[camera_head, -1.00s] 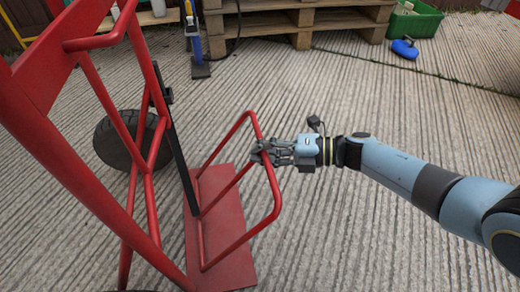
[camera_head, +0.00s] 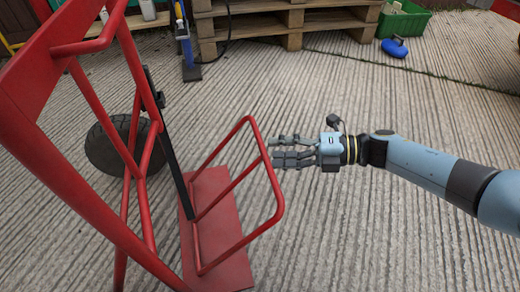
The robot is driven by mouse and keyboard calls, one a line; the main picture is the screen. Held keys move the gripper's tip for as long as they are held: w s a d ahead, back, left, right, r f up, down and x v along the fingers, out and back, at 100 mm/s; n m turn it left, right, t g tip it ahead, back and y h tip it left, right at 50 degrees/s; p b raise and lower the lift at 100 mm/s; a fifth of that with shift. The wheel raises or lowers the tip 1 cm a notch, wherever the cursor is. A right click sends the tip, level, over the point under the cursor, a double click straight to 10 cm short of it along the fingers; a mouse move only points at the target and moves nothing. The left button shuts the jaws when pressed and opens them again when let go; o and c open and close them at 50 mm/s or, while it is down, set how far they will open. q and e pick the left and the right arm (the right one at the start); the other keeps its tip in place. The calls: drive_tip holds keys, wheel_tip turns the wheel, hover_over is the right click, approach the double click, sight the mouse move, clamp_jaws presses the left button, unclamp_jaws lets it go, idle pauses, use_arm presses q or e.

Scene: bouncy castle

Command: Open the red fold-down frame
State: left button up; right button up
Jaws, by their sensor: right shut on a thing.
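The red fold-down frame (camera_head: 236,176) is a bent tube loop on a red hand truck (camera_head: 118,160). It stands tilted up over the truck's flat red toe plate (camera_head: 222,215). My right gripper (camera_head: 271,150) comes in from the right, with its fingertips at the loop's outer upper bar. It is shut on that bar at the very tips; the exact contact is hard to see. My left gripper is not in view.
A dark wheel (camera_head: 122,145) is behind the truck. A wooden pallet (camera_head: 290,18), a green crate (camera_head: 405,20) and a blue object (camera_head: 394,47) stand at the back. The ribbed concrete on the right is clear.

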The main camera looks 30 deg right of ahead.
drive_tip(key=v, duration=0.6)
drive_tip(key=shift+r, duration=0.1)
